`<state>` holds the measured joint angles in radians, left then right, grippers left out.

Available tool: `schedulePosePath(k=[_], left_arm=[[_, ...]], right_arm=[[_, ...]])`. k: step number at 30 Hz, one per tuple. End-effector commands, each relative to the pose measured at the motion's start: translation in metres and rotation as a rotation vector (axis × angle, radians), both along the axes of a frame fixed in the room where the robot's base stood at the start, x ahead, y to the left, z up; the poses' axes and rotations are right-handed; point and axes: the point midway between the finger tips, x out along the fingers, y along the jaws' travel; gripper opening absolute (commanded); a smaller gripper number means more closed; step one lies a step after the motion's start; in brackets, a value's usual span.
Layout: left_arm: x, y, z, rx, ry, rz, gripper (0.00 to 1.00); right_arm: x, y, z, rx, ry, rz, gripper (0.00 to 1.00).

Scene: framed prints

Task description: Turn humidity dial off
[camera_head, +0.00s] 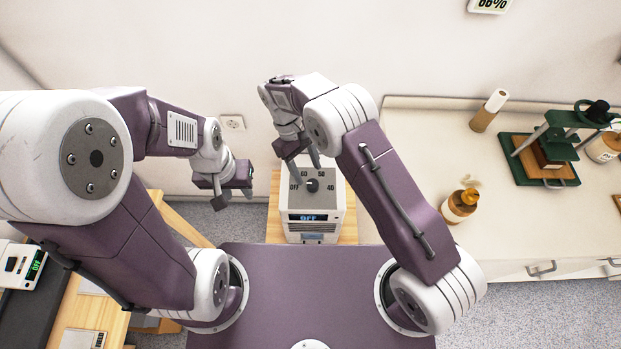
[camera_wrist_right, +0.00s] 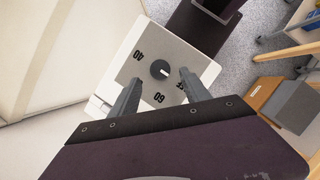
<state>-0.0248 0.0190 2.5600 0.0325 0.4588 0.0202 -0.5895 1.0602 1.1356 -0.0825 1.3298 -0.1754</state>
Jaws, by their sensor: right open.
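The humidity dial is a dark round knob (camera_head: 312,186) on the top face of a pale box-shaped unit (camera_head: 333,225). Its face carries OFF, 60, 50 and 40 marks, and the unit's small display (camera_head: 308,218) reads OFF. In the right wrist view the knob (camera_wrist_right: 160,69) has a white mark that appears to point toward the OFF side. My right gripper (camera_head: 306,172) is open above the dial, its fingertips (camera_wrist_right: 160,77) on either side of the knob; contact cannot be told. My left gripper (camera_head: 234,197) appears open and empty, left of the unit.
A counter (camera_head: 415,150) on the right holds a brown-and-cream jar (camera_head: 459,205), a cork-and-white cylinder (camera_head: 488,111) and a green press (camera_head: 545,150). A wall socket (camera_head: 232,123) is behind.

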Motion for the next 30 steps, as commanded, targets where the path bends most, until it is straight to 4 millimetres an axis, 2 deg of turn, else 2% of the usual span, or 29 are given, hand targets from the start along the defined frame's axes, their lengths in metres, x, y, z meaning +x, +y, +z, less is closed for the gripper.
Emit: schedulePosePath(k=[3, 8, 23, 26, 29, 30], left_arm=[[0.000, 0.000, -0.004, 0.000, 0.000, 0.000, 0.36], [0.000, 0.000, -0.004, 0.000, 0.000, 0.000, 0.36], [0.000, 0.000, -0.003, 0.000, 0.000, 0.000, 0.36], [0.000, 0.000, -0.003, 0.000, 0.000, 0.000, 0.36], [0.000, 0.000, -0.003, 0.000, 0.000, 0.000, 0.36], [0.000, 0.000, -0.003, 0.000, 0.000, 0.000, 0.36]], right_arm=[[0.007, 0.007, 0.021, 0.003, -0.004, 0.000, 0.55], [0.011, 0.011, 0.037, 0.000, -0.001, 0.001, 0.55], [0.011, 0.012, 0.039, 0.000, 0.000, 0.001, 0.55], [0.017, 0.004, 0.042, 0.003, -0.006, -0.021, 0.55], [0.038, -0.010, 0.070, 0.038, -0.061, -0.076, 0.55], [0.045, -0.022, 0.086, 0.051, -0.084, -0.109, 0.55]])
